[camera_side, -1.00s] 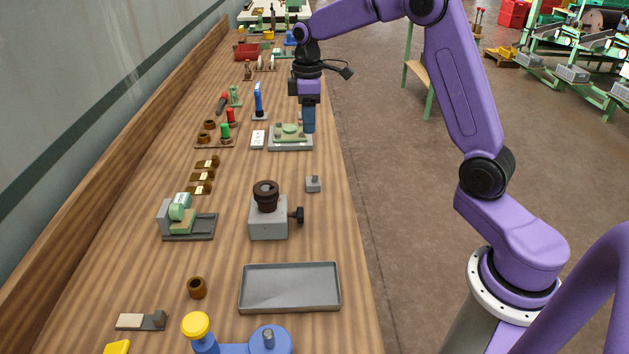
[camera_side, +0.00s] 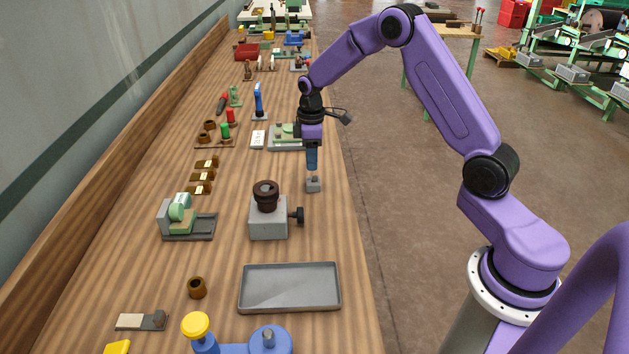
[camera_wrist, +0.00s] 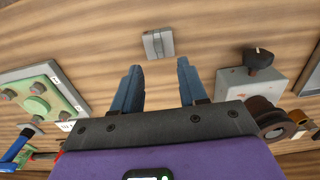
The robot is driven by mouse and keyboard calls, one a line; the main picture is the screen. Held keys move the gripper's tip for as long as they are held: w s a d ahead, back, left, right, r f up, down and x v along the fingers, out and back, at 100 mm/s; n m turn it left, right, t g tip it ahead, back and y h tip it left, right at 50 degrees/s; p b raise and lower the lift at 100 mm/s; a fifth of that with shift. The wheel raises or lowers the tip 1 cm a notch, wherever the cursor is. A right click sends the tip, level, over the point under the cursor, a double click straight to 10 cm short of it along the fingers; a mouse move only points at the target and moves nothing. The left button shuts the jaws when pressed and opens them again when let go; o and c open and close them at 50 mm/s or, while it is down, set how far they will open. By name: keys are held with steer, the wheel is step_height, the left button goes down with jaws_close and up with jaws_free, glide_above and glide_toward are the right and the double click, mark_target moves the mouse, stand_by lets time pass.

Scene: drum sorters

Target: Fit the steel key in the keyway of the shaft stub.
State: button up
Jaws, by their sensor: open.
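A small grey block (camera_side: 313,185) stands on the bench near its right edge. In the wrist view it (camera_wrist: 151,47) carries a paler strip (camera_wrist: 157,43) on top, which looks like the steel key. My gripper (camera_side: 312,168) points down just above this block. In the wrist view my gripper (camera_wrist: 158,66) is open and empty, its two blue fingers apart, with the block beyond the tips. A dark brown round part (camera_side: 266,192), possibly the shaft stub, stands upright in a grey clamp block (camera_side: 268,222) with a black knob. I cannot make out a keyway.
An empty grey tray (camera_side: 290,288) lies nearer the camera. A green-topped plate (camera_side: 285,142) lies behind my gripper. A grey fixture with a green part (camera_side: 187,222) stands left of the clamp block. A brown ring (camera_side: 197,288) lies nearer. Bench around the small block is clear.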

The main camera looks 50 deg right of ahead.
steer(key=shift+s+d+f, duration=0.1)
steer(key=shift+f, duration=2.6)
jaws_close()
